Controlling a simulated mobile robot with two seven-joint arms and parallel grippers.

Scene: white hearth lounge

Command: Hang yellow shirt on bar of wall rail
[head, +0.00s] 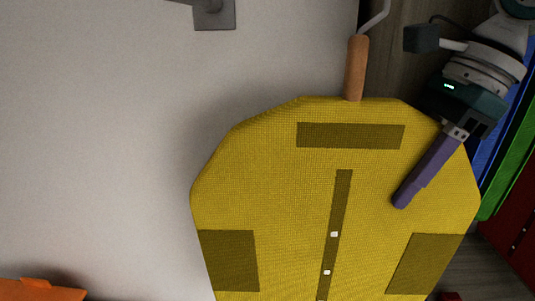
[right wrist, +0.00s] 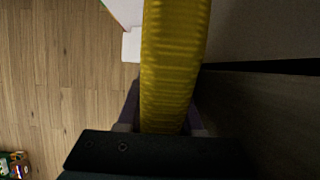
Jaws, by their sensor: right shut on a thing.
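The yellow shirt (head: 290,200) hangs upright in the head view, with a brown hanger neck (head: 355,68) and a grey hook (head: 375,17) above it. The hook's upper end is cut off by the picture's top edge. My right gripper (head: 402,203) is shut on the shirt's upper right side, one purple finger lying across its front. In the right wrist view the yellow shirt (right wrist: 172,60) runs edge-on between the fingers. A grey wall bracket (head: 213,14), seemingly of the wall rail, shows at the top, left of the hook and apart from it. Little of any bar shows.
A pale wall (head: 110,130) fills the left and is bare. An orange item (head: 40,290) is at the bottom left. Blue, green (head: 510,160) and red (head: 515,240) items stand close at the right. A wooden floor (right wrist: 60,90) shows in the right wrist view.

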